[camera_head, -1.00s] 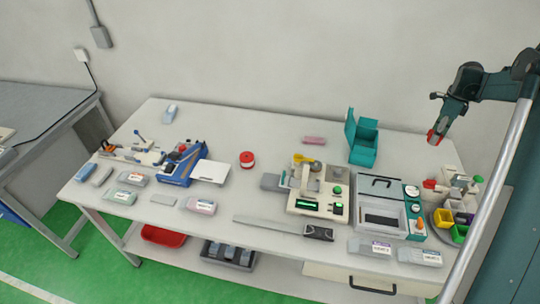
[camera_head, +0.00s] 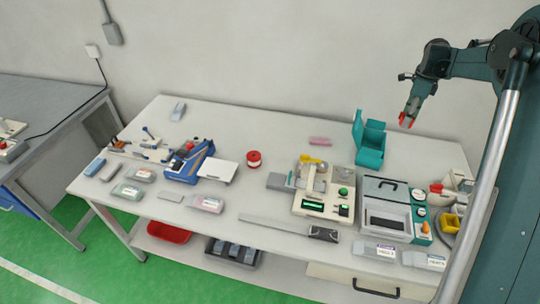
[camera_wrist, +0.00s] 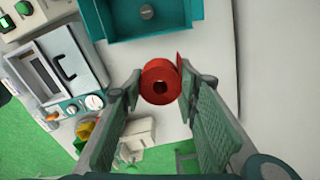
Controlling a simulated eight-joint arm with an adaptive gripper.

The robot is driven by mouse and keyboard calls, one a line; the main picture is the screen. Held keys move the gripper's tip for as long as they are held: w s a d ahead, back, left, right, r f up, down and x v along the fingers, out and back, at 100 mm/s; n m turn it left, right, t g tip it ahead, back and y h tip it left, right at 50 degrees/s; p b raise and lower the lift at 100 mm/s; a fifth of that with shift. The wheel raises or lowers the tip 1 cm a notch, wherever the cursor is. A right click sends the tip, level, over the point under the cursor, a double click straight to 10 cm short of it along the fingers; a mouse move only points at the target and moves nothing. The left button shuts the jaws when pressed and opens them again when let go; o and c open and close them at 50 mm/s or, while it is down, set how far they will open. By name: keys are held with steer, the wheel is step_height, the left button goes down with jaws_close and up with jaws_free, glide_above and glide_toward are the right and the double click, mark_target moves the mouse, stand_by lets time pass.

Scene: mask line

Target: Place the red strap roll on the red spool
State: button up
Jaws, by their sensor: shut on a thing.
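The red strap roll (camera_wrist: 161,69) is a red ring with a dark centre hole, and a short loose end shows at its right. My gripper (camera_wrist: 160,78) is shut on it, with one finger on each side. In the head view my gripper (camera_head: 409,115) is held high above the back right of the table, and the roll (camera_head: 404,121) shows as a small red patch at its tip. A small round red and white piece (camera_head: 253,158) stands on the table left of the middle. It looks like the red spool, well away from my gripper.
An open teal box (camera_head: 370,150) stands at the back right below my gripper. A beige device (camera_head: 313,203) and a grey lidded case (camera_head: 387,206) stand in front of it. A blue device (camera_head: 187,166) is at the left. The table's back middle is mostly bare.

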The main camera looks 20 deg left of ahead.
steer(key=s+a+n, duration=0.1)
steer(key=a+n, duration=0.1)
steer(key=a, duration=1.7)
steer(key=n+p, duration=0.3)
steer(key=n, duration=0.3)
glide_above(254, 155)
step_height(254, 155, down, 5)
steer(key=shift+s, duration=0.1)
steer(key=shift+f, duration=3.1)
steer(key=shift+f, duration=0.1)
steer(key=shift+f, duration=1.8)
